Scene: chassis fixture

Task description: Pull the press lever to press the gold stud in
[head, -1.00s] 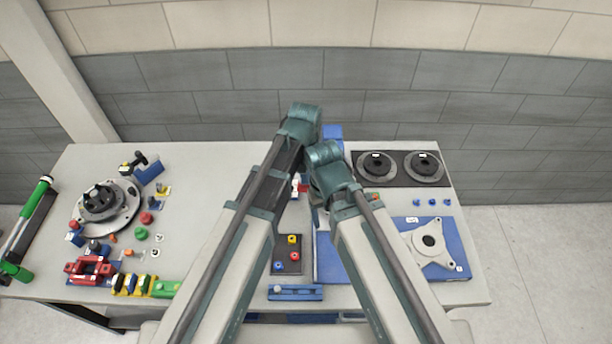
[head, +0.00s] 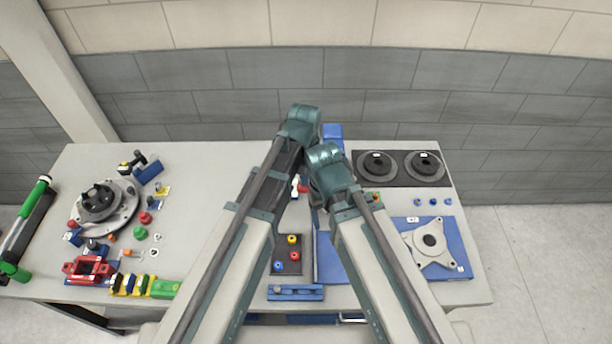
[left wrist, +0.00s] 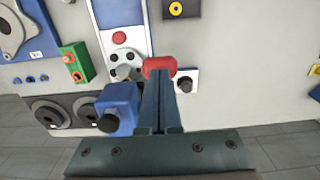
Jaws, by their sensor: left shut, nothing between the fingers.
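My left gripper (left wrist: 160,88) shows in the left wrist view, shut with nothing between its fingers. The red press lever end (left wrist: 160,65) is right at its fingertips; I cannot tell whether they touch. The blue press head (left wrist: 118,105) stands just left of the fingers. A white round plate with dark holes (left wrist: 126,64) and a grey cylinder lies beyond it. In the head view the red lever end (head: 303,189) shows beside my left arm, whose fingers are hidden. I cannot make out the gold stud at the press.
A dark tray (head: 284,262) with coloured pieces and a blue rail (head: 296,293) lie near the table's front. A blue plate with a grey housing (head: 429,242) is at right, before two dark discs (head: 376,168). Parts crowd the left; the table's middle left is clear.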

